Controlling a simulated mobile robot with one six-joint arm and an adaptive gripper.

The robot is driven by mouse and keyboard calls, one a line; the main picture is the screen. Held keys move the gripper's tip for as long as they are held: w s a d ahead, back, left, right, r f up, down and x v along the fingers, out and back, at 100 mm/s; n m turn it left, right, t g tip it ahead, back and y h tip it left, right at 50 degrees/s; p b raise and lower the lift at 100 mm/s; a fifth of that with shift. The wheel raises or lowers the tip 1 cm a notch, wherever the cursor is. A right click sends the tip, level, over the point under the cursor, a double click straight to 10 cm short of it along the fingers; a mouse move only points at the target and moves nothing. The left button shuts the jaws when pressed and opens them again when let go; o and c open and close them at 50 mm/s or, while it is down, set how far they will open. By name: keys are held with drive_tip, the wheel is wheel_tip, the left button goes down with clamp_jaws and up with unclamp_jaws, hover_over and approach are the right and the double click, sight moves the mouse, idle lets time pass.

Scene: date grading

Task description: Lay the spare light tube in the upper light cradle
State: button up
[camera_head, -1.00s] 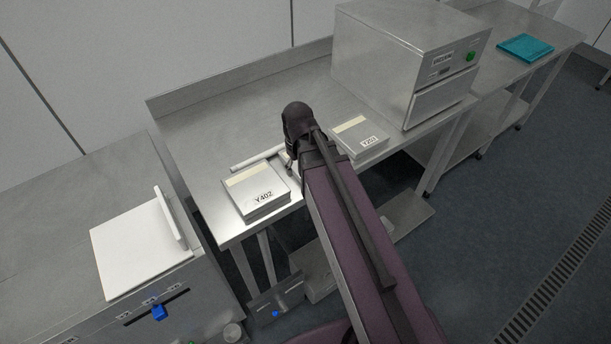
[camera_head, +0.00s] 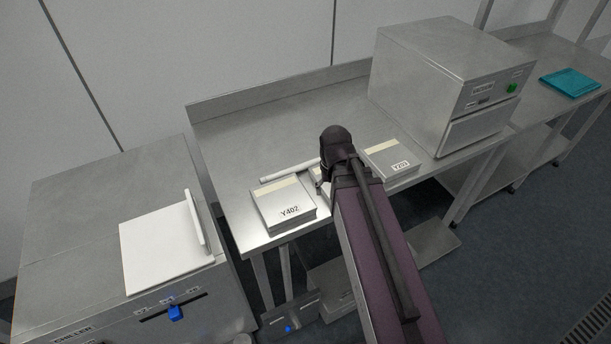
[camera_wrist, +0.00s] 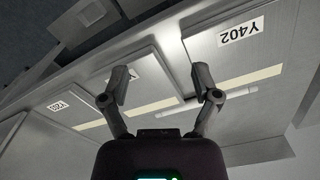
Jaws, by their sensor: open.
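The spare light tube (camera_head: 290,171) looks like a thin white rod. It lies on the steel bench behind the box marked Y402, its right end hidden by my arm. In the wrist view a white rod (camera_wrist: 240,91) that appears to be this tube runs behind my right finger. My gripper (camera_wrist: 163,80) is open, its two fingers apart above the bench with nothing seen held between them. In the head view my wrist hides most of the gripper. I cannot make out the upper light cradle in either view.
The Y402 box (camera_head: 284,207) and the Y201 box (camera_head: 392,160) stand near the bench's front edge. A steel cabinet (camera_head: 446,78) with a green button stands to the right. A chiller with a white board (camera_head: 165,250) is at left. The bench's back left is clear.

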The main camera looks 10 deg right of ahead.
sight(295, 167)
drive_tip(key=w+a+m, duration=0.2)
drive_tip(key=w+m, duration=0.2)
drive_tip(key=w, duration=0.3)
drive_tip(key=w+a+r+m, duration=0.1)
drive_tip(key=w+a+m, duration=0.2)
drive_tip(key=w, duration=0.4)
drive_tip(key=w+a+m+p, duration=0.1)
drive_tip(key=w+a+m, duration=0.2)
drive_tip(key=w+m, duration=0.3)
drive_tip(key=shift+w+r, duration=0.15)
drive_tip(key=shift+w, duration=0.9)
wheel_tip(295, 167, down, 9)
drive_tip(key=b, duration=0.8)
drive_tip(key=shift+d+r, duration=0.1)
drive_tip(key=shift+r, duration=0.05)
drive_tip(key=shift+b, duration=0.3)
drive_tip(key=shift+s+d+f+b, duration=0.1)
drive_tip(key=shift+f+b, duration=2.45)
drive_tip(key=shift+f, duration=0.05)
drive_tip(key=shift+c, duration=0.2)
clamp_jaws()
